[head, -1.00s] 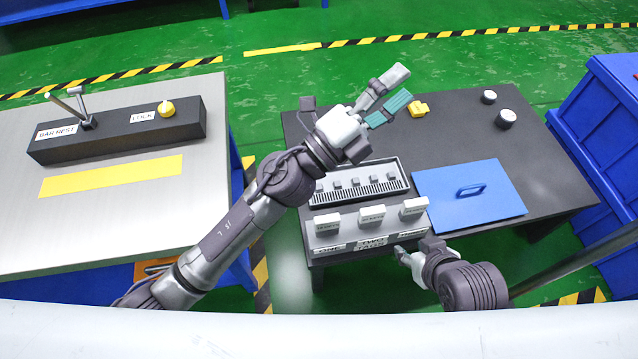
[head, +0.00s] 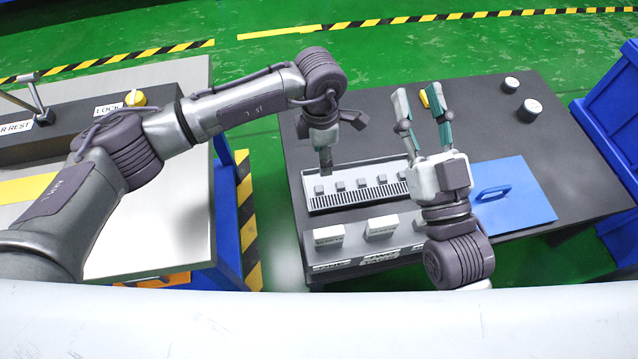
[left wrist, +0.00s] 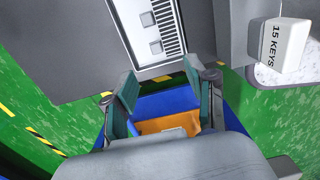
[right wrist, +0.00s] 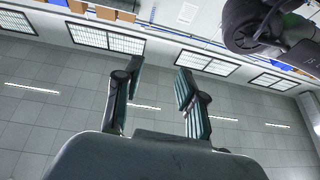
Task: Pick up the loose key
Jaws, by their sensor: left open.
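Several small grey blocks that look like keys (head: 342,186) stand in a row in a slotted tray (head: 312,206); I cannot tell which is loose. Two blocks (left wrist: 155,47) show in the left wrist view. My left gripper (head: 326,160) points down above the tray's left back edge. In the left wrist view, its jaws (left wrist: 168,88) are open and empty, with the tray beyond them. My right gripper (head: 424,110) is open, fingers pointing up, and hides the tray's right end. In the right wrist view, its jaws (right wrist: 155,85) are empty.
White labelled blocks (head: 328,236) stand in front of the tray; one reads 15 KEYS (left wrist: 280,42). A blue panel with a handle (head: 515,195) lies at right. A yellow piece (head: 424,98) is partly hidden by my right gripper. Two round knobs (head: 531,108) stand at the back.

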